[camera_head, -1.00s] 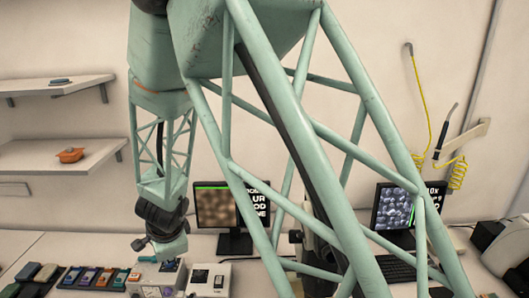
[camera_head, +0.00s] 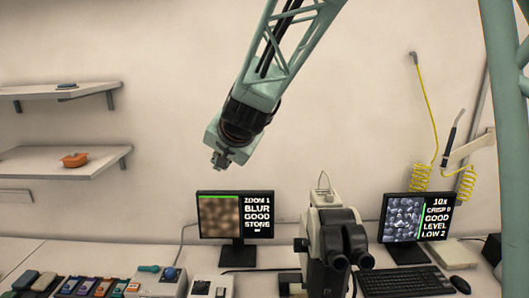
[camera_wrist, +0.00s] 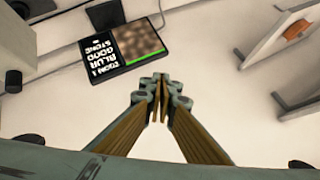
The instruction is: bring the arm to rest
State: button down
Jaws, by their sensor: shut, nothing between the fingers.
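My gripper (camera_head: 219,161) hangs in the air in front of the back wall, above the left monitor, at the end of my green arm. In the wrist view my gripper (camera_wrist: 160,84) shows its two fingers with wooden-looking inner faces, the tips together and nothing between them. The left monitor (camera_head: 219,215) stands on the bench below it; it also shows upside down in the wrist view (camera_wrist: 122,43). The microscope (camera_head: 332,243) stands on the bench to the right, apart from my gripper.
Several coloured blocks (camera_head: 85,287) lie at the bench's front left, beside a control box (camera_head: 160,284) with a blue knob. The right monitor (camera_head: 403,218) and keyboard (camera_head: 404,280) stand at right. Two wall shelves (camera_head: 60,162) are at left. The air around my gripper is clear.

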jog(key=w+d+r+n+t+b, duration=0.1)
jog(key=d+r+n+t+b, duration=0.15)
jog(key=d+r, duration=0.85)
jog(key=s+d+r+n+t+h+b, duration=0.1)
jog(key=s+d+r+n+h, duration=0.2)
jog(key=d+r, duration=0.5)
jog(key=s+d+r+n+t+b, duration=0.1)
jog(key=s+d+r+n+b, duration=0.15)
jog(key=s+d+r, duration=0.55)
jog(key=s+d+f+m+g+b, duration=0.1)
jog(key=s+d+f+g+b, duration=0.1)
jog(key=s+f, duration=1.1)
jog(key=s+d+f+m+g+h+b, duration=0.1)
jog(key=s+d+f+m+g+b, duration=0.1)
jog(key=s+f, duration=1)
jog(key=s+d+f+m+g+b, duration=0.1)
jog(key=s+d+f+g, duration=0.3)
jog(key=s+f, duration=0.9)
jog(key=s+g, duration=0.1)
jog(key=s, duration=0.3)
jog(key=shift+d+f+m+b, duration=0.3)
jog(key=shift+d+f+b, duration=0.05)
jog(key=shift+b, duration=0.05)
